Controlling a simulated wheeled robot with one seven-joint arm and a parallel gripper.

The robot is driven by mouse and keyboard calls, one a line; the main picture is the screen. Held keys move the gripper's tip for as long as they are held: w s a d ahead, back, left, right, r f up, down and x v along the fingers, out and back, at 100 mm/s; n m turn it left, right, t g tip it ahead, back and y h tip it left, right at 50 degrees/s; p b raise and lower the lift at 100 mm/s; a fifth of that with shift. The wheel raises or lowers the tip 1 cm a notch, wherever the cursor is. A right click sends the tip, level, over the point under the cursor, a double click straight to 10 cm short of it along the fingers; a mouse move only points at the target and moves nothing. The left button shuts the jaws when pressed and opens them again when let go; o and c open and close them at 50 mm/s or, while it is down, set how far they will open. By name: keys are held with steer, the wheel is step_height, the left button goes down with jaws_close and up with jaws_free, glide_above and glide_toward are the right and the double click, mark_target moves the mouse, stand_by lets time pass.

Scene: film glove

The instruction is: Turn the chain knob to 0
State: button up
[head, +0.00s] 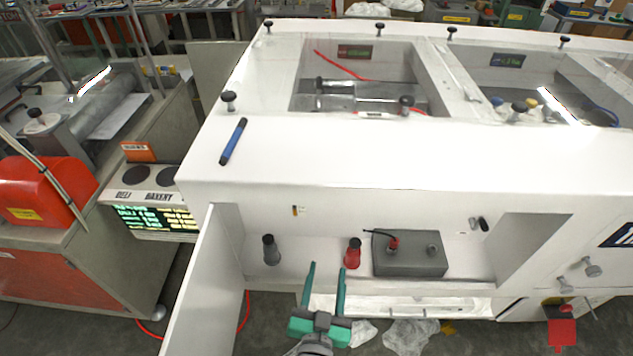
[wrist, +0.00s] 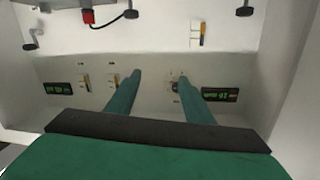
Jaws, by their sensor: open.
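In the wrist view, a small dark round knob (wrist: 175,87) sits on the white panel, just beside the right fingertip and partly close behind it. Its label is too small to read, so I cannot tell whether it is the chain knob or where it points. My gripper (wrist: 160,77) is open, with green fingers spread and nothing held. In the head view my gripper (head: 327,268) is low in front of the white machine's open compartment. The panel with the knob is hidden in that view.
Green displays (wrist: 58,88) (wrist: 220,94) and small switches (wrist: 86,83) (wrist: 112,80) line the panel. An open door (head: 205,290) stands left of my gripper.

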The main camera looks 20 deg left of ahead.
steer(key=w+a+r+n+y, duration=0.1)
steer(key=w+a+r+y, duration=0.1)
steer(key=w+a+r, duration=0.6)
steer(key=x, duration=0.4)
steer(key=d+r+x, duration=0.1)
steer(key=x, duration=0.3)
steer(key=d+x, duration=0.1)
steer(key=x, duration=0.3)
steer(key=shift+w+r, duration=0.25)
steer(key=shift+w, duration=0.5)
steer(key=c, duration=1)
